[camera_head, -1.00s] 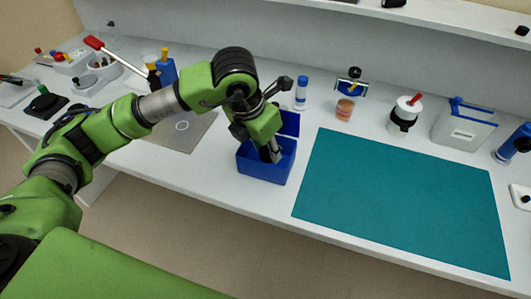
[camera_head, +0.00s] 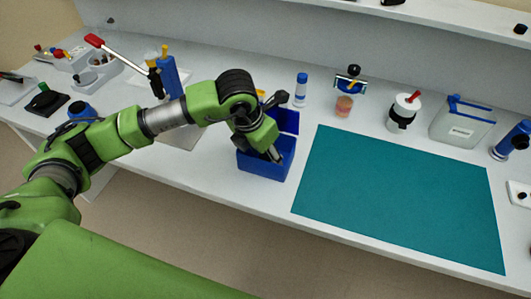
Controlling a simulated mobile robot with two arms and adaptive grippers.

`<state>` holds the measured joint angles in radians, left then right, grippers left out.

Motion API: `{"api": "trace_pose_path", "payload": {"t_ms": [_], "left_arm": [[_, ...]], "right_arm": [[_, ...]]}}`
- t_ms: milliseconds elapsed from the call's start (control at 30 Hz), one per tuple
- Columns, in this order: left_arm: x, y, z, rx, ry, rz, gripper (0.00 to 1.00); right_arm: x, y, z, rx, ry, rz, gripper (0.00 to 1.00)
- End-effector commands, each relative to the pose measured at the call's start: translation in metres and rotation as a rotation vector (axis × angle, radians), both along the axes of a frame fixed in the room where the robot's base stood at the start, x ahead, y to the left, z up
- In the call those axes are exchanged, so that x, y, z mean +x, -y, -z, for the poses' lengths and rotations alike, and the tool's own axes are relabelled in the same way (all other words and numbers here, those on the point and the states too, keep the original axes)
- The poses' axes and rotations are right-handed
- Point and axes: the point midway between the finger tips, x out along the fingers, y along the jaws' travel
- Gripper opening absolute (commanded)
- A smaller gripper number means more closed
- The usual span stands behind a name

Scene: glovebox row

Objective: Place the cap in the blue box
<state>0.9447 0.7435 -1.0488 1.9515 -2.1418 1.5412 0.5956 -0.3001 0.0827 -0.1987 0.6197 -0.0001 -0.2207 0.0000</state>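The blue box (camera_head: 262,166) stands open on the white table near its front edge, with its lid (camera_head: 287,121) raised at the back. My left gripper (camera_head: 275,156) points down into the box, with its fingertips below the rim. The box wall and my own wrist hide the fingertips, so I cannot tell whether it is open or shut. No cap can be made out in or at the gripper. My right gripper is not in view.
A teal mat (camera_head: 400,195) lies clear to the right of the box. Behind stand a blue-capped bottle (camera_head: 301,90), a jar (camera_head: 344,106), a white container with a red stick (camera_head: 403,112) and a grey case (camera_head: 462,123). A red-handled lever press (camera_head: 97,42) stands at left.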

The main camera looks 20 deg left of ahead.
Motion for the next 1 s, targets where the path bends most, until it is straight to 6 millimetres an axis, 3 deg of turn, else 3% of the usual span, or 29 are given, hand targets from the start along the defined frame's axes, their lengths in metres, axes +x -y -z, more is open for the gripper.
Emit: {"api": "trace_pose_path", "payload": {"t_ms": [367,800,1000], "left_arm": [[0.000,0.000,-0.006,0.000,0.001,0.000,0.45],[-0.023,-0.011,-0.089,-0.001,0.005,0.001,0.45],[-0.031,-0.014,-0.112,-0.001,0.002,0.000,0.45]], "right_arm": [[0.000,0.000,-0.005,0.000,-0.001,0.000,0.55],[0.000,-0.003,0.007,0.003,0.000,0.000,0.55],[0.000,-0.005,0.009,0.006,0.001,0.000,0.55]]}}
